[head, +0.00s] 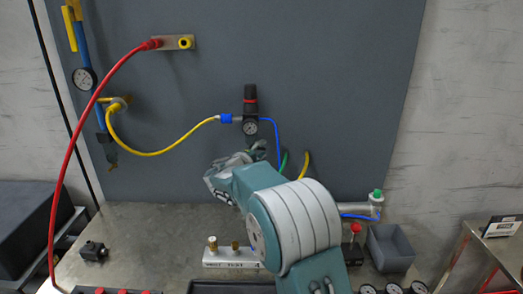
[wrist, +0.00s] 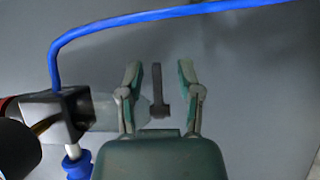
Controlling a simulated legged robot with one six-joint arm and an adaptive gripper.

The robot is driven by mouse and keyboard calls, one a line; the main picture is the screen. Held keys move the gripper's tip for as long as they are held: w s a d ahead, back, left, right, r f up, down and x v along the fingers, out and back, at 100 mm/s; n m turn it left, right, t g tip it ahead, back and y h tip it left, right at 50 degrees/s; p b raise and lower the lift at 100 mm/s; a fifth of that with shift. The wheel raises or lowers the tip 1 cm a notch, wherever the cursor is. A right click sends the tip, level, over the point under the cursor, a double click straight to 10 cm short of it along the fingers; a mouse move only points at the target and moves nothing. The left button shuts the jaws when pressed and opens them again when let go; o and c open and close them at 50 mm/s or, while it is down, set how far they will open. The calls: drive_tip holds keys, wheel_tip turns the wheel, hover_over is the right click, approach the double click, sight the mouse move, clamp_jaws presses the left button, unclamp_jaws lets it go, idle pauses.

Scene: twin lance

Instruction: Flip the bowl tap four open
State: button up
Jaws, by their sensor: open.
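The regulator (head: 250,105) with a black knob, red ring and gauge hangs on the grey board in the head view. In the wrist view its grey bowl (wrist: 92,112) points right, towards my gripper (wrist: 159,70). A dark, narrow lever (wrist: 157,85), apparently the bowl tap, stands between my two open fingers with gaps on both sides. No number can be read on it. In the head view my gripper (head: 238,163) is just below the regulator, and the tap is hidden behind it.
A blue hose (wrist: 150,20) crosses above the fingers in the wrist view. A yellow hose (head: 165,145) joins the regulator from the left; green (head: 284,161) and yellow (head: 303,165) stubs stand right of my gripper. A white block (head: 232,258) with brass fittings sits below.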

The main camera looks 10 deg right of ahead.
clamp_jaws()
drive_tip(key=shift+w+d+n+t+y, duration=0.1)
drive_tip(key=shift+d+n+t+y, duration=0.05)
drive_tip(key=shift+n+t+y, duration=0.15)
drive_tip(key=shift+w+n+t+y, duration=0.15)
drive_tip(key=shift+n+t+y, duration=0.5)
drive_tip(key=shift+y, duration=0.25)
drive_tip(key=shift+f, duration=0.1)
